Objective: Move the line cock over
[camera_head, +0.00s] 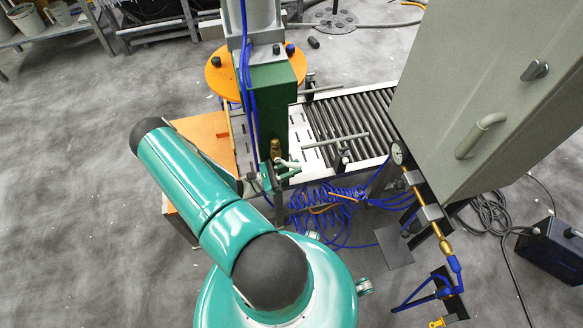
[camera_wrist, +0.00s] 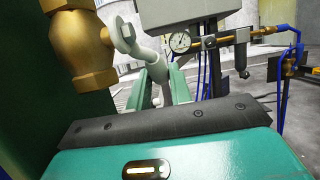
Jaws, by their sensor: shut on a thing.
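The line cock is a brass valve body (camera_head: 276,148) on the front of the green press column. In the wrist view its brass body (camera_wrist: 85,50) fills the upper left, close to my gripper. A grey lever (camera_wrist: 133,38) comes off its right side and bends down between my green fingers. My gripper (camera_wrist: 162,90) is shut on this lever; in the head view my gripper (camera_head: 286,172) is just below the brass body. The lever's far end is partly hidden by the fingers.
A roller conveyor (camera_head: 350,118) runs right of the green column (camera_head: 272,100). A grey cabinet (camera_head: 480,80) stands at the right, with a gauge (camera_head: 397,154) and brass pipe beside it. Blue coiled hoses (camera_head: 325,203) hang below. An orange panel (camera_head: 207,135) is left of the column.

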